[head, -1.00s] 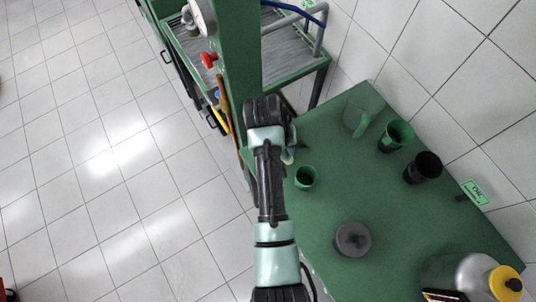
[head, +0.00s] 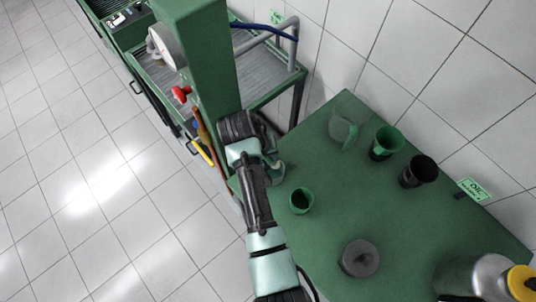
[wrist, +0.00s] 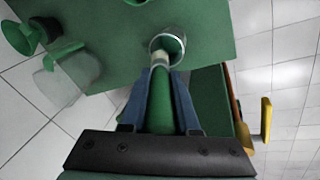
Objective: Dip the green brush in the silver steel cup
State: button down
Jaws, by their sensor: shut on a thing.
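The green brush (wrist: 160,112) is in my gripper (wrist: 160,78), its handle between the two blue-grey fingers. Its pale lower end points towards the silver steel cup (wrist: 154,42). In the wrist view the brush end overlaps the cup's near rim. I cannot tell from this view alone how high it is above the rim.
On the green table (head: 320,240) stand a clear jug (head: 343,130), a green cup (head: 386,143), a black cup (head: 418,171) and a dark round piece (head: 359,258). A yellow-capped bottle (head: 490,278) is at the right. A green post (head: 200,70) rises close beyond my arm.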

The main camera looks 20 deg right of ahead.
notch_tip(320, 180, down, 8)
jog(key=b, duration=0.5)
jog(key=shift+r, duration=0.15)
dwell(0.4)
notch_tip(320, 180, up, 10)
jog(key=p, duration=1)
dwell(2.0)
notch_tip(320, 180, up, 4)
jog(key=p, duration=0.3)
jog(key=shift+p, duration=0.3)
dwell(0.5)
